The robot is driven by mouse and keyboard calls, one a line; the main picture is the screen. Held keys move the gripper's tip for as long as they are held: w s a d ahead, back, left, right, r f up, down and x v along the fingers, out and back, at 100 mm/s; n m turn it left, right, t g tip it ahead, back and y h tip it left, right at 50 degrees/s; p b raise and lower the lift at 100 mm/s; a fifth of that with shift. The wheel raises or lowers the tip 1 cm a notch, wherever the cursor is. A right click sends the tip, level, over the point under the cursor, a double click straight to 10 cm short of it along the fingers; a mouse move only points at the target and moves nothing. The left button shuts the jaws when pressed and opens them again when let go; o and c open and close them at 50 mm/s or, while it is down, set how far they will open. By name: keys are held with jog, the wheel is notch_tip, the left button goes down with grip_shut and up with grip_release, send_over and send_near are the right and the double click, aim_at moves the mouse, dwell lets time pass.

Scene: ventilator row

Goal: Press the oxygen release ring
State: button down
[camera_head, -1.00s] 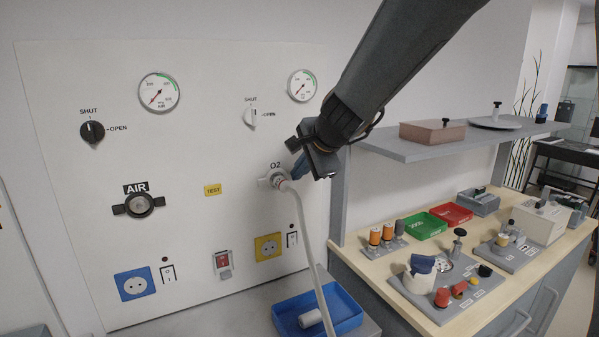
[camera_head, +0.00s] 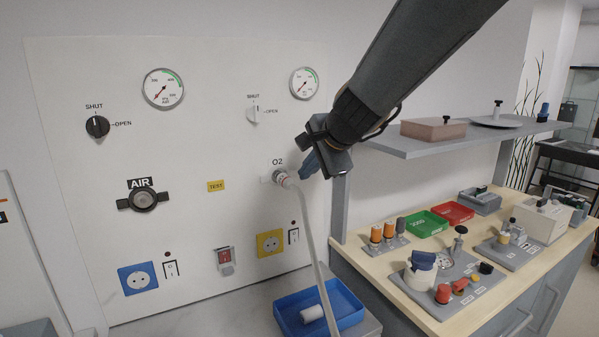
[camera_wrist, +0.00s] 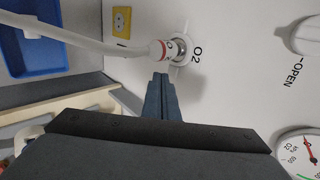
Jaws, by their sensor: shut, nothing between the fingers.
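The O2 outlet sits on the white wall panel, with a metal release ring (camera_wrist: 181,51) around it in the wrist view. A white hose (camera_head: 307,225) with a red-banded connector (camera_head: 282,178) is plugged into it and hangs down. My gripper (camera_head: 304,172) is just right of the connector in the head view. In the wrist view its blue-grey fingers (camera_wrist: 162,80) are shut and empty, with their tips close to the connector and the ring. I cannot tell whether they touch.
The AIR outlet (camera_head: 143,198), a yellow TEST label (camera_head: 216,186) and two gauges are on the panel. A blue tray (camera_head: 345,312) stands below the hose. At right are a shelf (camera_head: 400,149) and a bench with several small parts.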

jog(key=v, duration=0.9)
jog(key=shift+r, duration=0.25)
jog(key=shift+s+d, duration=0.1)
jog(key=s+d+f+n+g+h, duration=0.1)
jog(key=s+d+f+n+g, duration=0.1)
jog(key=s+f, duration=0.4)
jog(key=s+d+f+n+g+h, duration=0.1)
jog(key=s+d+f+n, duration=0.3)
jog(key=f, duration=0.9)
jog(key=s+d+f+n+g+h, duration=0.1)
jog(key=s+d+f+n+g, duration=0.2)
jog(key=s+f+n, duration=0.4)
notch_tip(320, 180, down, 2)
jog(key=s+g, duration=0.1)
jog(key=s, duration=0.1)
jog(key=shift+s+h, duration=0.3)
jog(key=shift+s, duration=0.1)
